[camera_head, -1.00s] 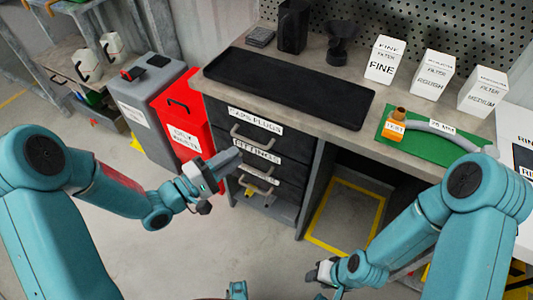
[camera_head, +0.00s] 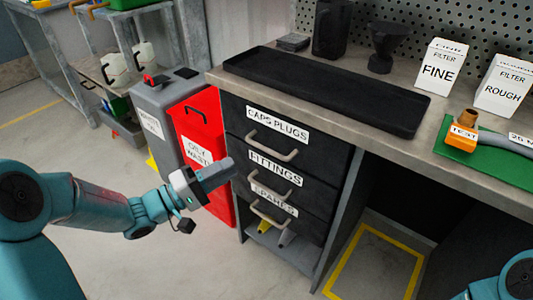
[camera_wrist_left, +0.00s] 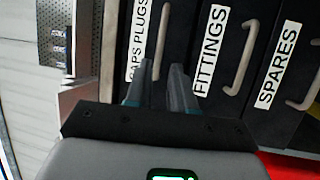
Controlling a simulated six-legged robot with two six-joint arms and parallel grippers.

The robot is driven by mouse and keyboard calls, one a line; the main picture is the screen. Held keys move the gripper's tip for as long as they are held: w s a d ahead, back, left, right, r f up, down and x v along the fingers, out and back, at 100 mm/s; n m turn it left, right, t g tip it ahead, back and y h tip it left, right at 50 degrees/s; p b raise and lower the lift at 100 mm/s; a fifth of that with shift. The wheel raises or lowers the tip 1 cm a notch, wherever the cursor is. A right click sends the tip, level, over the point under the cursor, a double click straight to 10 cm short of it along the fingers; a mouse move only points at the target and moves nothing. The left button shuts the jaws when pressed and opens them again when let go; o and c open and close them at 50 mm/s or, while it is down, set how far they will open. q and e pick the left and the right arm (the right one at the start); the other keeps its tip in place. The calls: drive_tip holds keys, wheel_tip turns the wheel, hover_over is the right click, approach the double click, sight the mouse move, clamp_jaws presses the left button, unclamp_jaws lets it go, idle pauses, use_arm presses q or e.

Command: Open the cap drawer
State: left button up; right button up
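The caps drawer (camera_head: 318,158), labelled CAPS PLUGS, is the top drawer of the dark cabinet and is shut. Its grey bar handle (camera_head: 272,148) is free; it also shows in the wrist view as the handle (camera_wrist_left: 163,38) beside the CAPS PLUGS label. My left gripper (camera_head: 230,168) is in front of the cabinet, left of and a little below this handle, not touching it. In the wrist view my left gripper (camera_wrist_left: 161,66) has its fingers apart with nothing between them, and the handle lies beyond the gap. My right gripper is out of view; only part of that arm shows at the lower right.
Below are the shut FITTINGS drawer (camera_head: 312,196) and the SPARES drawer (camera_head: 310,226). A red bin (camera_head: 207,142) and a grey bin (camera_head: 150,112) stand left of the cabinet. A black tray (camera_head: 330,95) lies on the worktop. The floor before the drawers is clear.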

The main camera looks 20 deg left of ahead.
sight(265, 147)
use_arm(q)
drive_tip(key=b+x, duration=0.2)
drive_tip(key=x, duration=0.8)
drive_tip(key=shift+w+d+r, duration=0.1)
drive_tip(key=shift+w+d, duration=0.15)
drive_tip(key=shift+d, duration=0.05)
clamp_jaws()
